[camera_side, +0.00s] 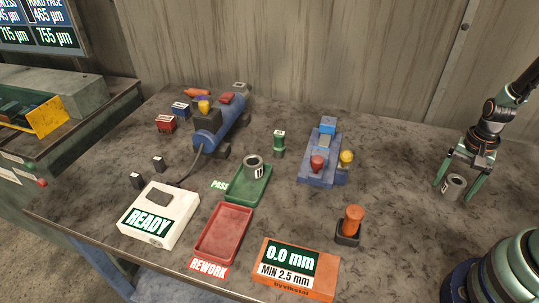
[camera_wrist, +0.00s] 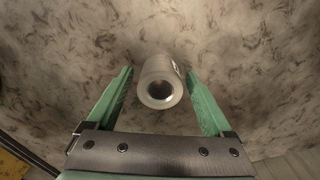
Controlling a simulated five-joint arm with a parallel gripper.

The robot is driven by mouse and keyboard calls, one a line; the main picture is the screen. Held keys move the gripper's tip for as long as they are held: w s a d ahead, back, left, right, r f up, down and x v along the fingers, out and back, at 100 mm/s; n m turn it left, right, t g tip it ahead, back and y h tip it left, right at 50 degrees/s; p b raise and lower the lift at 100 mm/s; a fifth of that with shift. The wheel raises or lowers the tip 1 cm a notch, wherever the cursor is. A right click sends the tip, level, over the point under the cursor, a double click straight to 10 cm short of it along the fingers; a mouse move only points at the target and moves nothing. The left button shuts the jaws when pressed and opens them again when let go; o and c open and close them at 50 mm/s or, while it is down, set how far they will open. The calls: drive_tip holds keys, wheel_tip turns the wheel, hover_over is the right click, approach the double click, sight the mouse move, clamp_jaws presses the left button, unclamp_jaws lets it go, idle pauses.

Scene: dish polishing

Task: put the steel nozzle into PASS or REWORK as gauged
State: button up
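A steel nozzle (camera_side: 455,183), a short grey hollow cylinder, is on the table at the right of the side view. My gripper (camera_side: 454,193) is open, with its green fingers down on either side of it. In the wrist view the nozzle (camera_wrist: 160,70) lies between the open fingers, with a gap on both sides. The green PASS tray (camera_side: 240,194) holds a similar grey hollow cylinder (camera_side: 254,171). The red REWORK tray (camera_side: 223,233) is empty. The orange gauge box (camera_side: 270,283) reads 0.0 mm, MIN 2.5 mm.
A white box (camera_side: 178,204) reads READY. An orange-handled probe (camera_side: 353,220) stands in a dark holder. A blue fixture (camera_side: 318,178), a green bottle (camera_side: 279,146) and a blue machine (camera_side: 212,134) stand farther back. The table between the blue fixture and my gripper is clear.

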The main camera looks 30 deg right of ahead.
drive_tip(key=shift+r, duration=0.15)
wheel_tip(320, 180, up, 12)
drive_tip(key=w+a+r+n+t, duration=0.1)
drive_tip(key=w+a+r+n, duration=0.1)
drive_tip(key=a, duration=0.3)
drive_tip(key=w+a+r+n+t+h, duration=0.1)
drive_tip(key=w+a+r+n+t, duration=0.1)
drive_tip(key=w+a+r+n, duration=0.1)
wheel_tip(320, 180, up, 2)
drive_tip(key=a+n, duration=0.1)
drive_tip(key=n, duration=0.1)
drive_tip(key=shift+w+a+r+n, duration=0.15)
drive_tip(key=shift+w+a+n, duration=0.15)
drive_tip(key=shift+a, duration=0.1)
drive_tip(key=shift+o, duration=0.5)
drive_tip(key=a+r+n+t+y, duration=0.1)
drive_tip(key=a+r+n+t, duration=0.1)
drive_tip(key=a+r+n, duration=0.2)
drive_tip(key=a+n, duration=0.2)
drive_tip(key=a, duration=0.2)
drive_tip(key=shift+w+a+r+t, duration=0.15)
drive_tip(key=shift+a+r+t, duration=0.15)
drive_tip(key=shift+a+r, duration=0.1)
drive_tip(key=shift+d, duration=0.15)
